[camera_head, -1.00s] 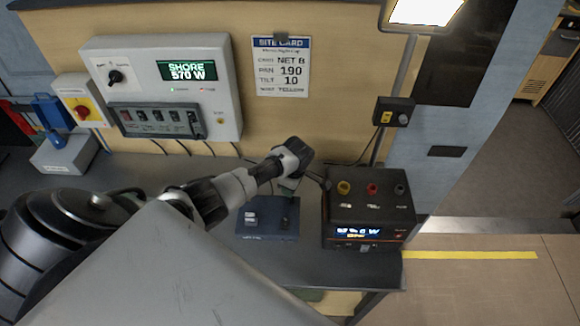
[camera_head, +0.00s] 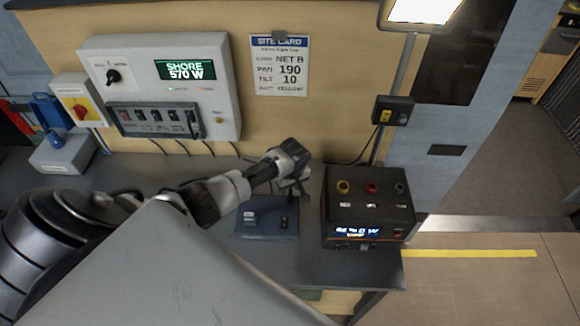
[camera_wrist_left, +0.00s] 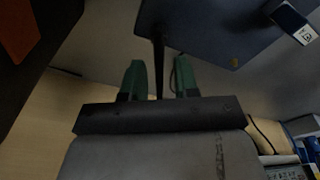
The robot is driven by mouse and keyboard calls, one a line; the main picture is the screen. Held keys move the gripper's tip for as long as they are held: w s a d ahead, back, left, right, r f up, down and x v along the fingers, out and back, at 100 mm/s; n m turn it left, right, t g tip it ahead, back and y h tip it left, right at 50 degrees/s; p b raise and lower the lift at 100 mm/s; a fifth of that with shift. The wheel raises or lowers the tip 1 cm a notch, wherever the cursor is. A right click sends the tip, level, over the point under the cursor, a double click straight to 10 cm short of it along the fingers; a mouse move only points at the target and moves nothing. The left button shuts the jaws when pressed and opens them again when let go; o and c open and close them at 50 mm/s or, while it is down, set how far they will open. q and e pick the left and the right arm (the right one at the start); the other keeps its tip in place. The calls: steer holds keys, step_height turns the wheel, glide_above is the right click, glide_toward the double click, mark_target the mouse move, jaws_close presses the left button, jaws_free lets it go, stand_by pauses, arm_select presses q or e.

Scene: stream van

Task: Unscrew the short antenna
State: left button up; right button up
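The blue box (camera_head: 255,217) sits on the grey counter, left of the black meter box. It also shows in the left wrist view (camera_wrist_left: 205,30). A thin dark rod, seemingly the short antenna (camera_wrist_left: 158,68), runs from the blue box's edge down between my left gripper's green fingers. My left gripper (camera_wrist_left: 160,80) is open, with a visible gap on each side of the rod. In the head view my left gripper (camera_head: 298,186) is over the back right of the blue box, and the rod cannot be made out clearly. My right gripper is not in view.
The black meter box (camera_head: 370,205) with coloured knobs stands close on the right. A grey control panel (camera_head: 160,90) and a site card (camera_head: 280,65) are on the wall behind. A lamp pole (camera_head: 405,70) rises behind the meter. Cables lie along the counter's back.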

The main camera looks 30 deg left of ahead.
arm_select(q)
steer(key=m, duration=0.4)
stand_by(0.3)
steer(key=m, duration=0.4)
steer(key=shift+w+t+h, duration=0.1)
steer(key=shift+t+h, duration=0.3)
steer(key=shift+d, duration=0.1)
jaws_close()
steer(key=n, duration=0.3)
steer(key=shift+n, duration=0.3)
steer(key=shift+y, duration=0.3)
steer(key=shift+n, duration=0.3)
